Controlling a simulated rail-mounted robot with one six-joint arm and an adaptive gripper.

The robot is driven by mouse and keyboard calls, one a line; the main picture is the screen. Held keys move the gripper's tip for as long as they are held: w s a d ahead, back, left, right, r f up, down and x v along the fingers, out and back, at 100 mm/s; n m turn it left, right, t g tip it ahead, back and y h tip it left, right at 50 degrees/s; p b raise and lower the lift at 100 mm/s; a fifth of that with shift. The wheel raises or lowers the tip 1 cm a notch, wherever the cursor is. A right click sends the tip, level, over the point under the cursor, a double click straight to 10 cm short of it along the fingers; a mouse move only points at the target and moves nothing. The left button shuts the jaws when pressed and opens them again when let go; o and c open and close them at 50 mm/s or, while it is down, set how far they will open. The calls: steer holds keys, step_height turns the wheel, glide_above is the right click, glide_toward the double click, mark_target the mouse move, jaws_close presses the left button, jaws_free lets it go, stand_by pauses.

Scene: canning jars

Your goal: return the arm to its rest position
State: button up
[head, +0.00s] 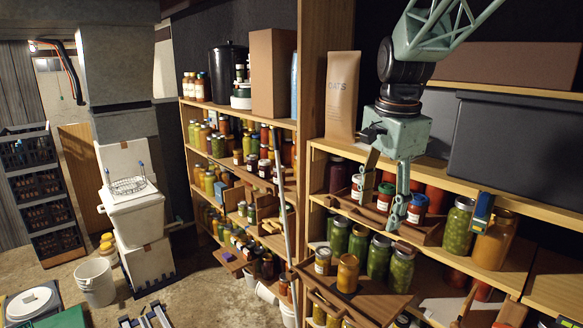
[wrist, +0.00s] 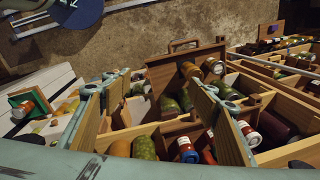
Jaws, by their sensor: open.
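My gripper (head: 384,190) hangs from my pale green arm in front of the right-hand shelf unit in the head view. Its fingers stand apart and nothing is between them. In the wrist view the two wood-faced fingers of my gripper (wrist: 155,115) are also spread wide. Whether a finger touches the red-lidded jar I cannot tell.
Below, an orange jar (head: 347,274) stands at the front of a wooden board, beside several green jars (head: 378,256). A paper oats bag (head: 342,98) and a dark grey bin (head: 510,150) stand above. A pole (head: 282,200) leans at the left. The floor (head: 215,290) has some free room.

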steer(key=s+r+n+t+b, duration=0.1)
steer(key=s+n+b, duration=0.45)
steer(key=s, duration=1.35)
steer(key=s+f+n+b, duration=0.1)
steer(key=s+f+n, duration=0.2)
steer(key=s, duration=0.6)
steer(key=s+f+n+t+b, duration=0.1)
steer(key=s+f+n, duration=0.3)
steer(key=s, duration=0.6)
steer(key=shift+f+n, duration=0.15)
steer(key=shift+n, duration=0.4)
steer(key=shift+o, duration=0.2)
steer(key=shift+w, duration=0.1)
